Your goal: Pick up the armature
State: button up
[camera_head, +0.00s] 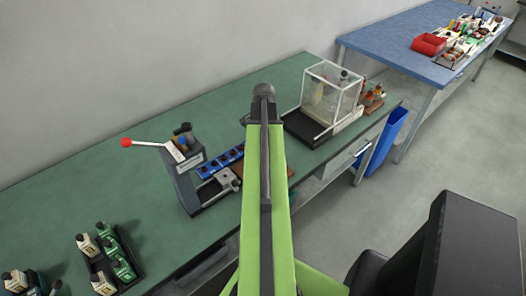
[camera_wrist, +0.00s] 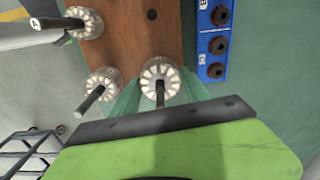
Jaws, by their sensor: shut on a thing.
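Several armatures with pale slotted cores and dark shafts stand on a brown wooden board (camera_wrist: 140,30) in the wrist view. My gripper (camera_wrist: 160,98) reaches in from the bottom, its green body with a dark edge covering the lower part. It is shut on the nearest armature (camera_wrist: 160,75), by the board's near edge; the fingers' contact is largely hidden. A second armature (camera_wrist: 104,80) stands just left of it, and a third (camera_wrist: 85,20) is farther up. In the head view my green arm hides the gripper and most of the board.
A blue strip with round sockets (camera_wrist: 213,45) lies right of the board. In the head view, a press with a red-knobbed lever (camera_head: 185,175) stands left of my arm on the green bench (camera_head: 90,175). A clear box (camera_head: 330,95) stands to the right, and dark trays with small parts (camera_head: 110,260) at lower left.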

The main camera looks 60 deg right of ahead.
grip_shut()
jog(key=shift+r+p, duration=0.55)
notch_tip(320, 180, up, 4)
jog(key=p, duration=0.4)
jog(key=s+d+r+p, duration=0.5)
jog(key=s+r+p, duration=0.1)
jog(key=s, duration=0.4)
jog(key=shift+s, duration=0.25)
